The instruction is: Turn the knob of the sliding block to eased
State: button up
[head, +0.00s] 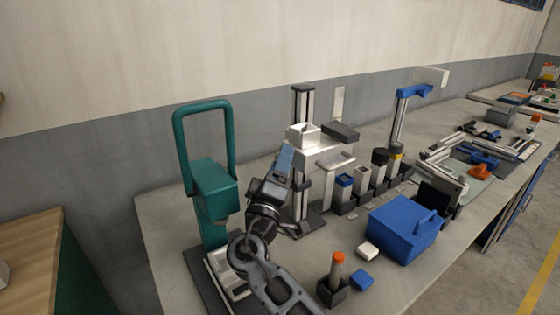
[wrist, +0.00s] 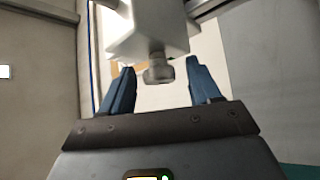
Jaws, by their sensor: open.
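The sliding block (wrist: 150,28) is a pale block at the top of the wrist view. A short round grey knob (wrist: 159,70) sticks out from its lower face. My gripper (wrist: 160,66) is open, with one blue finger on each side of the knob and a visible gap to each. Whether the knob sits fully in depth between the fingertips I cannot tell. In the head view my gripper (head: 284,160) is raised beside the pale head of a stand with dark posts (head: 303,105). The knob is hidden there, and its marked settings are not readable.
A green press-like machine (head: 210,180) stands close left of my arm. Right of the stand are several dark-based holders (head: 345,190), a blue box (head: 404,228) and a blue-armed post (head: 400,115). An orange-topped piece (head: 338,262) stands near the front edge.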

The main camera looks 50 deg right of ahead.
jog(key=shift+c, duration=0.3)
jog(key=c, duration=1)
jog(key=shift+n, duration=0.4)
jog(key=shift+w+r+n+g+y, duration=0.1)
jog(key=shift+r+n+g+y, duration=0.15)
jog(key=shift+n+g+y, duration=1.2)
jog(key=shift+r+n+g+y, duration=0.25)
jog(key=shift+n+g+y, duration=0.5)
jog(key=shift+n+y, duration=1.35)
jog(key=shift+w+r+n+g+y, duration=0.1)
jog(key=shift+r+n+g+y, duration=0.15)
jog(key=shift+n+g+y, duration=1.45)
jog(key=shift+n+t+h, duration=0.25)
jog(key=shift+n+t, duration=0.2)
jog(key=shift+t, duration=0.05)
